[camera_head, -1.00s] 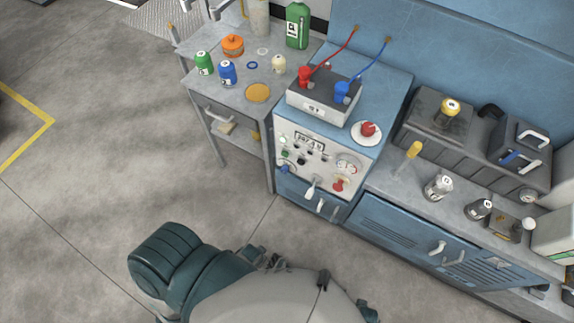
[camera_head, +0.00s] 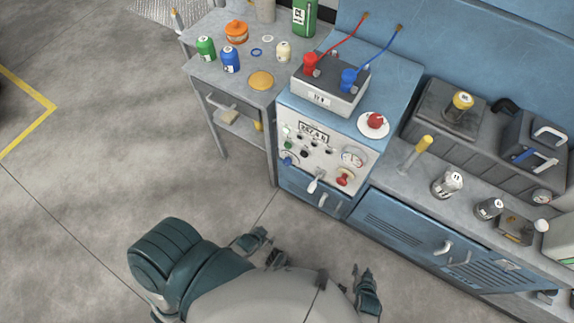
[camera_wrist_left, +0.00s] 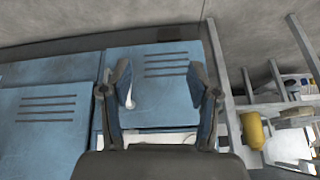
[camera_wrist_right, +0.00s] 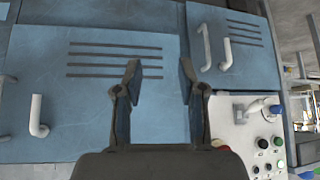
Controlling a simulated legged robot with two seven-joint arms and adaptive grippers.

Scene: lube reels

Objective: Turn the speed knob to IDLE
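The lettering is too small to tell which is the speed knob or where IDLE lies. My left gripper (camera_head: 262,249) is open and empty, low in front of the cabinet; its fingers show in the left wrist view (camera_wrist_left: 160,80). My right gripper (camera_head: 363,282) is open and empty; in the right wrist view (camera_wrist_right: 160,75) the panel (camera_wrist_right: 240,130) is partly hidden at lower right.
A black-and-white unit (camera_head: 330,95) with red and blue cables and a plate with a red object (camera_head: 374,122) stand on the cabinet. A grey side table (camera_head: 205,68) with bottles stands left. Blue drawers with handles (camera_head: 442,247) run right. The floor in front is clear.

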